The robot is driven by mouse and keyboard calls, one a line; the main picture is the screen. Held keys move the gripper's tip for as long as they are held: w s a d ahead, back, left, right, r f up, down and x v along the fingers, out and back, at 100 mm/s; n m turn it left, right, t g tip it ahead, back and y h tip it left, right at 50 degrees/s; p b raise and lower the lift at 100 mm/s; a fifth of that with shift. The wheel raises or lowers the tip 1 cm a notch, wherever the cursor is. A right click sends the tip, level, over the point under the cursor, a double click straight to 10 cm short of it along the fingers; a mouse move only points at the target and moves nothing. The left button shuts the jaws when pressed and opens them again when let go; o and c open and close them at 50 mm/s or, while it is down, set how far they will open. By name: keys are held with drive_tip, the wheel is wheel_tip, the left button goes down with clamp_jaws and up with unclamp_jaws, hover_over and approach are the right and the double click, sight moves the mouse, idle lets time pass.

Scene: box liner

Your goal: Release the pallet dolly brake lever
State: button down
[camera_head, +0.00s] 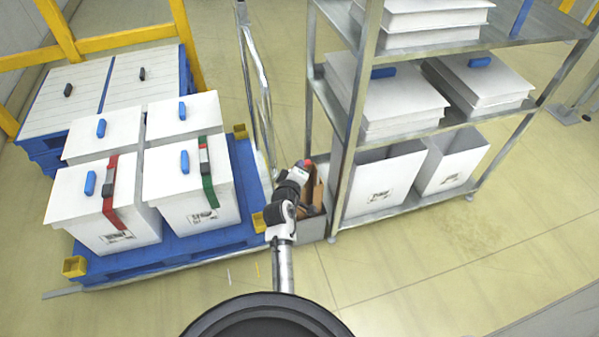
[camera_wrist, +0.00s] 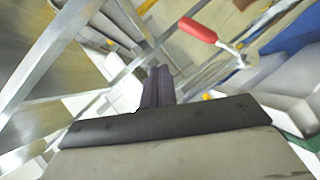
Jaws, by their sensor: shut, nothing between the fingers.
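The brake lever's red grip (camera_wrist: 198,30) shows in the wrist view on a thin metal rod, up and to the right of my fingers. In the head view a small red patch (camera_head: 308,162) shows at the end of my arm, probably the same grip. My gripper (camera_wrist: 157,70) is shut and empty, its dark fingers together and apart from the red grip in the wrist view. In the head view my gripper (camera_head: 299,169) is beside the dolly's upright rail (camera_head: 262,85). The dolly carries a blue pallet (camera_head: 185,245). My arm partly hides the lever's surroundings there.
Several lidded white boxes (camera_head: 186,180) stand on the pallet, two with red or green straps. A metal shelf rack (camera_head: 345,160) with white boxes stands close on the right. A grey bin (camera_head: 314,228) sits between them. Floor is clear at front right.

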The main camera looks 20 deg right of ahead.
drive_tip(key=s+r, duration=0.1)
drive_tip(key=s+a+r, duration=0.1)
drive_tip(key=s, duration=0.1)
drive_tip(key=shift+s+r, duration=0.3)
drive_tip(key=shift+f, duration=0.1)
idle(0.4)
